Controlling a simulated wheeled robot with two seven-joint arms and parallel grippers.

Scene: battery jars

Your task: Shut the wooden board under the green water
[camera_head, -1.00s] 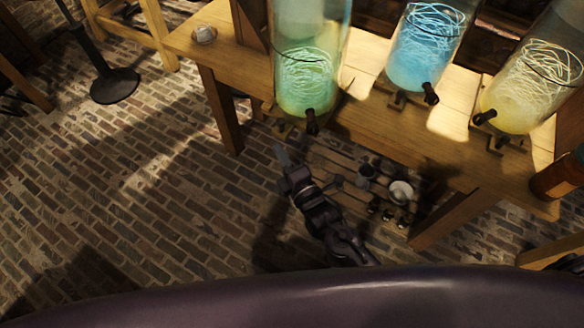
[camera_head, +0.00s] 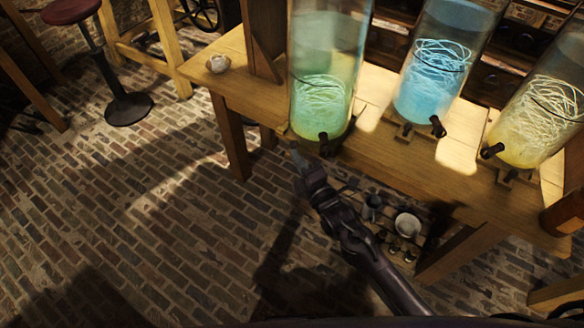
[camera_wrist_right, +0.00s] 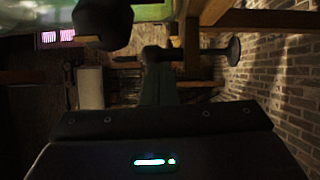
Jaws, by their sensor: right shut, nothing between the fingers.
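The jar of green water (camera_head: 325,80) stands on the wooden table, with a dark tap (camera_head: 323,143) low on its front. A small bit of wood (camera_head: 284,130) shows at the jar's lower left front edge; most of any board there is hidden. In the right wrist view, the green jar's underside (camera_wrist_right: 30,15) and dark tap (camera_wrist_right: 103,22) are at the upper left. My right gripper (camera_head: 297,156) is shut and empty, just below and left of the tap; its fingers (camera_wrist_right: 155,65) also show in the wrist view. I cannot tell whether they touch wood. My left gripper is out of view.
Jars of blue (camera_head: 425,85) and yellow water (camera_head: 535,120) stand to the right, with taps and wooden pieces below. A lower shelf holds a dark mug (camera_head: 372,207) and a white bowl (camera_head: 407,224). A stool (camera_head: 128,108) stands at left. The brick floor (camera_head: 140,220) is largely clear.

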